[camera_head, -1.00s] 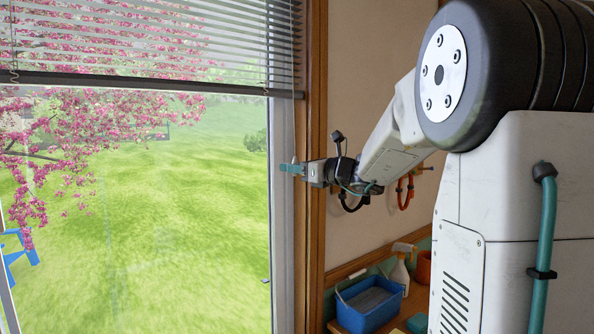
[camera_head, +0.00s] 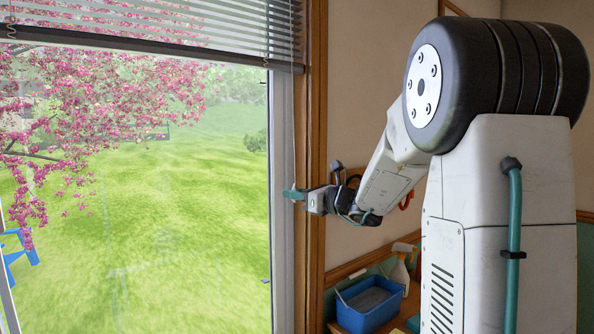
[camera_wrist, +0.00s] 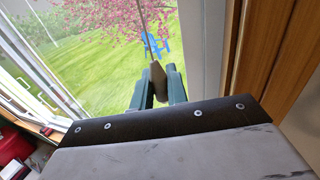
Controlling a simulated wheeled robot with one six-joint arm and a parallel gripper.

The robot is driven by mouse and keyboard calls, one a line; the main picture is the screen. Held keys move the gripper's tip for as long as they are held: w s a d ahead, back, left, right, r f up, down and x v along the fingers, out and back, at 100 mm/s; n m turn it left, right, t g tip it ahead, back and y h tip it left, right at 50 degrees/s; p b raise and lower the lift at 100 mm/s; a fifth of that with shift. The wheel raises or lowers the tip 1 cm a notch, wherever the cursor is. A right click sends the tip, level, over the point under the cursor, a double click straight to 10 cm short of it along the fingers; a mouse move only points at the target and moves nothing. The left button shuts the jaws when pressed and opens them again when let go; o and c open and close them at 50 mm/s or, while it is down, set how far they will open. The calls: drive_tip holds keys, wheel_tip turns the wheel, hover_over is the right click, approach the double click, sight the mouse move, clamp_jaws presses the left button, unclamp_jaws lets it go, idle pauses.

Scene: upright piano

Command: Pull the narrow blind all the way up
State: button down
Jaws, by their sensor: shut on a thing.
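The grey slatted blind (camera_head: 180,22) hangs in the upper part of the window in the head view. Its dark bottom rail (camera_head: 130,47) slopes slightly down to the right. A thin pull cord (camera_head: 294,120) runs down by the window's right frame; it also shows in the wrist view (camera_wrist: 145,22), ending in a brown tapered knob (camera_wrist: 157,78). My gripper (camera_head: 292,194), with teal fingers, is beside the right frame, well below the rail. In the wrist view my gripper (camera_wrist: 158,92) is shut on the knob, one finger on each side.
A wooden frame post (camera_head: 314,130) stands close to my gripper. Below it on the right, a blue bin (camera_head: 368,303) and a spray bottle (camera_head: 400,268) stand on a wooden surface. The glass left of my gripper is unobstructed.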

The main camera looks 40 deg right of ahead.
drive_tip(key=shift+f, duration=0.95)
wheel_tip(320, 180, down, 9)
wheel_tip(320, 180, down, 9)
idle(0.6)
wheel_tip(320, 180, down, 9)
idle(0.6)
